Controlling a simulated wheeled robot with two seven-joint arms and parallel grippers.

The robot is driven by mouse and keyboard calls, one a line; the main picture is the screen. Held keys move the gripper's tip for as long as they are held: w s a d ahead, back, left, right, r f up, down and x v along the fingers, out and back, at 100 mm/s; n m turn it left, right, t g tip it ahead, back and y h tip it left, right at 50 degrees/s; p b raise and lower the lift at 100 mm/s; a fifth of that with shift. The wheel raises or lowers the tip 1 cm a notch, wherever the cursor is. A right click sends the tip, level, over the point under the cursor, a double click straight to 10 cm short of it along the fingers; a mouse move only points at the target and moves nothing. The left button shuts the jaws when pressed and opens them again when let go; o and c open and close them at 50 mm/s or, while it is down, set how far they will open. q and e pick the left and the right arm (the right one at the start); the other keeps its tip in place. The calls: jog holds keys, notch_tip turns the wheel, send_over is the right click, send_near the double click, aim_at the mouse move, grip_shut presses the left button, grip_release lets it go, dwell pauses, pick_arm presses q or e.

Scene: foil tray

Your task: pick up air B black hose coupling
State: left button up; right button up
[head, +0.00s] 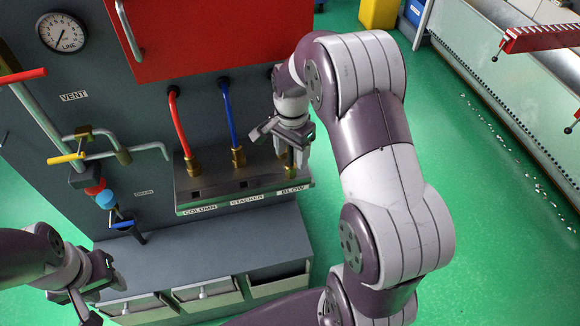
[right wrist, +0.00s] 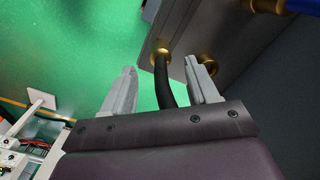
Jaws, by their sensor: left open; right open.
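The black hose (right wrist: 165,85) runs between the two fingers of my right gripper (right wrist: 160,88) in the right wrist view. Its brass coupling (right wrist: 161,55) sits at the grey metal block, just beyond the fingertips. In the head view, my right gripper (head: 284,140) is open over the block's right end, by the BLOW label (head: 293,190), and mostly hides the black hose. The fingers stand on either side of the hose without closing on it. My left gripper (head: 100,285) is open and empty at the lower left, away from the hoses.
The grey block (head: 240,185) also carries a red hose (head: 180,120) and a blue hose (head: 228,112) on brass couplings, left of the black one. Valves and pipes (head: 100,155) stick out at left. A red cabinet (head: 210,35) hangs above.

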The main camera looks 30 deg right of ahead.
aim_at(291, 166)
jog(key=f+p, duration=0.1)
jog(key=f, duration=0.4)
jog(key=shift+s+a+p, duration=0.15)
jog(key=shift+a+p, duration=0.05)
jog(key=shift+p, duration=0.15)
jog(key=shift+w+f, duration=0.2)
jog(key=shift+f, duration=0.05)
jog(key=shift+s, duration=0.1)
jog(key=c, duration=1.1)
jog(key=shift+r, duration=0.1)
